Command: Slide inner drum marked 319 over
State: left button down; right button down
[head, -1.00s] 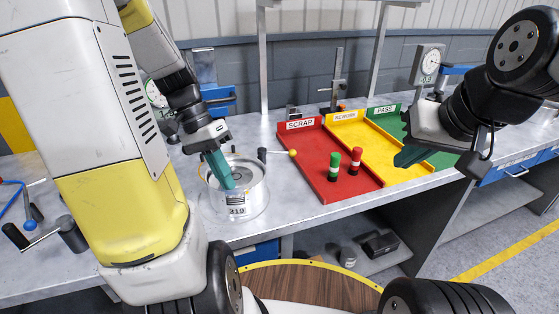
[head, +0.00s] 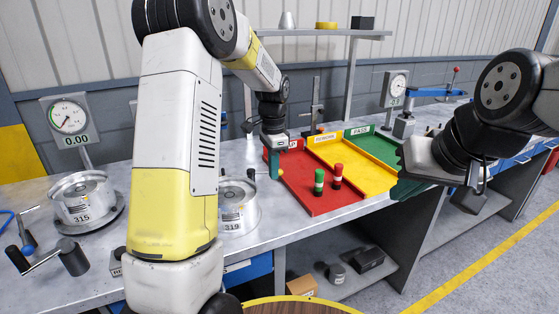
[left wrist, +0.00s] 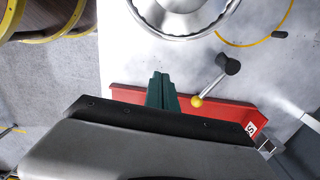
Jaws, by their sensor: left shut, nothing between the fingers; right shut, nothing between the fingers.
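The drum marked 319 (head: 236,212) is a silvery metal ring with a white label, upright on the grey bench. My left arm hides its left part in the head view. A drum rim also shows at the top of the left wrist view (left wrist: 184,24). My right gripper (head: 407,189) is shut and empty at the right, near the green tray.
A drum marked 315 (head: 80,196) sits on a round stand by a dial gauge (head: 68,117) reading 0.00. Red (head: 310,201), yellow (head: 352,166) and green (head: 378,148) trays lie right of drum 319. A yellow-tipped lever (left wrist: 211,88) lies between drum and red tray.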

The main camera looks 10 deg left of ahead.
aim_at(255, 185)
pick_arm(q)
jog(key=f, duration=0.5)
jog(key=shift+s+a+f, duration=0.1)
jog(key=shift+s+a, duration=0.05)
jog(key=shift+a, duration=0.1)
jog(key=shift+s+a, duration=0.35)
jog(key=shift+a, duration=0.2)
jog(key=shift+s+a, duration=0.3)
jog(key=shift+a, duration=0.2)
jog(key=shift+s+a, duration=0.25)
jog(key=shift+a, duration=0.2)
jog(key=shift+s+a, duration=0.5)
jog(key=shift+a, duration=0.3)
